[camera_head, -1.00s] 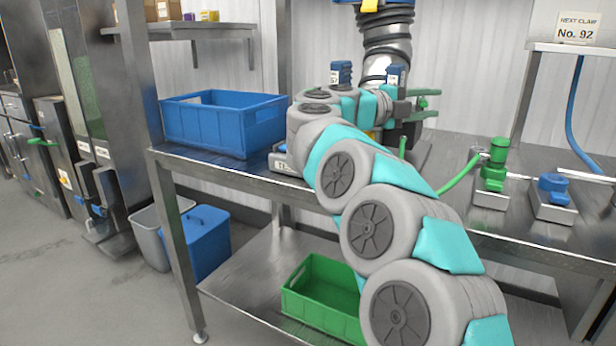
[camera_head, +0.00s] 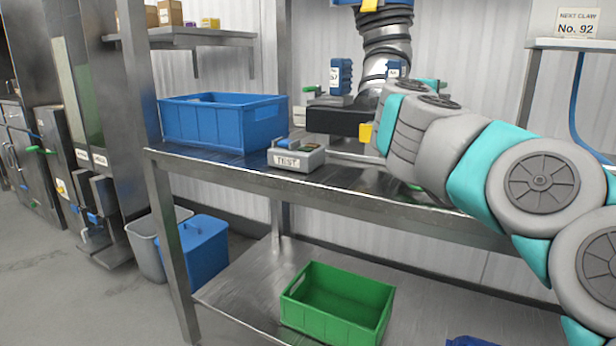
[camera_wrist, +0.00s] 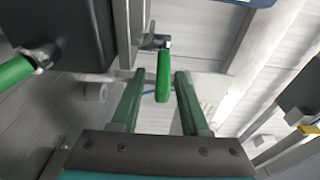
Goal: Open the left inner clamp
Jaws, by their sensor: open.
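In the wrist view a green clamp handle (camera_wrist: 163,76) hangs from a metal bracket, between the two green fingers of my gripper (camera_wrist: 158,80). My gripper is open around it, with a visible gap on each side; I see no contact. A second green handle (camera_wrist: 15,72) sticks out at the left, beside a dark box (camera_wrist: 65,30). I cannot tell for sure which of them is the left inner clamp. In the head view a small green handle (camera_head: 312,90) shows left of the grey duct (camera_head: 388,45). My arm hides my gripper there.
A blue crate (camera_head: 222,128) and a grey TEST block (camera_head: 297,158) stand on the metal table (camera_head: 225,165). A black box (camera_head: 335,122) with a blue block (camera_head: 341,76) sits under the duct. A green crate (camera_head: 335,310) is on the lower shelf.

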